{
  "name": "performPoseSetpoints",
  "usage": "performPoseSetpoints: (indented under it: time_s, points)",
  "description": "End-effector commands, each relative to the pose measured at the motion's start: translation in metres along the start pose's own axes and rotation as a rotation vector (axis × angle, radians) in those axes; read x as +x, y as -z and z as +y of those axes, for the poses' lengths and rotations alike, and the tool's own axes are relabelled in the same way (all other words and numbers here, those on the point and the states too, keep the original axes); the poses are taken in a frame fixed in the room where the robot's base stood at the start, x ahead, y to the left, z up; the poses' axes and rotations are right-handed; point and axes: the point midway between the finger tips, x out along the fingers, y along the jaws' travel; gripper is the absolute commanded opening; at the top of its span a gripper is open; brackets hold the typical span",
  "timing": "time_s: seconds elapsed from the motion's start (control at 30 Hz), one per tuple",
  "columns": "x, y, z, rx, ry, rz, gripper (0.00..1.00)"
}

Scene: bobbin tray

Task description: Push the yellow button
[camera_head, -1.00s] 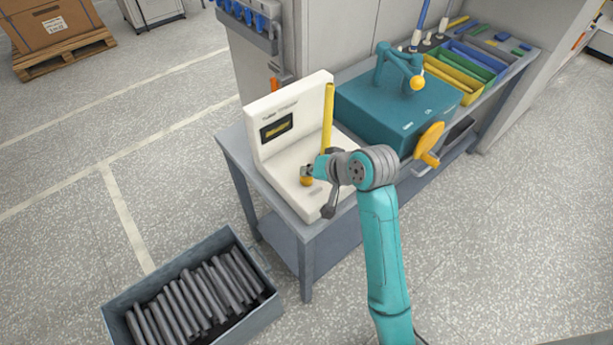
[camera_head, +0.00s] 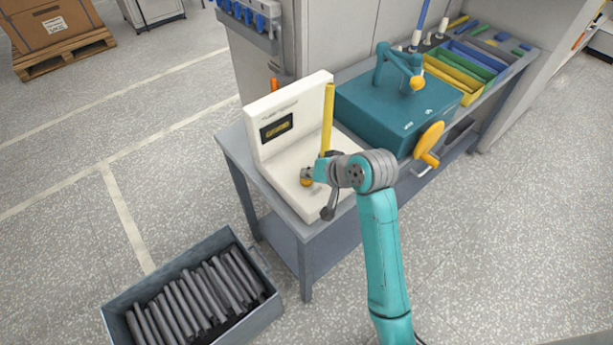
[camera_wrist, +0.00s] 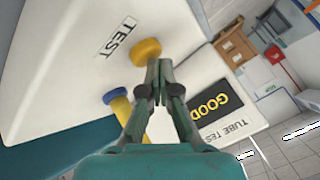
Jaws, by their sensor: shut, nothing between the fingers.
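The yellow button (camera_head: 306,182) is a round knob on the flat base of the white tube tester (camera_head: 287,110). In the wrist view the yellow button (camera_wrist: 146,51) sits beside a "TEST" label (camera_wrist: 117,38). My gripper (camera_head: 307,173) is shut and empty, with its fingertips right at the button. In the wrist view my gripper's tips (camera_wrist: 159,66) overlap or border the button's edge; I cannot tell if they press it. The tester's display (camera_wrist: 210,101) reads "GOOD".
A yellow tube (camera_head: 328,118) stands upright on the tester beside my wrist. A teal machine (camera_head: 375,115) with an orange handle (camera_head: 429,143) is to the right. A grey crate (camera_head: 117,318) of dark tubes stands on the floor at the lower left.

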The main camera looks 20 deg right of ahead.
Motion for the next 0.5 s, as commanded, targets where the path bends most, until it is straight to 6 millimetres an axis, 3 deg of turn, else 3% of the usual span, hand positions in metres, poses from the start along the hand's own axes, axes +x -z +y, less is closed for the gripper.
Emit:
performPoseSetpoints:
  time_s: [0.5]
  points:
    - [-0.0038, 0.0031, -0.003, 0.0, 0.0, -0.001, 0.0]
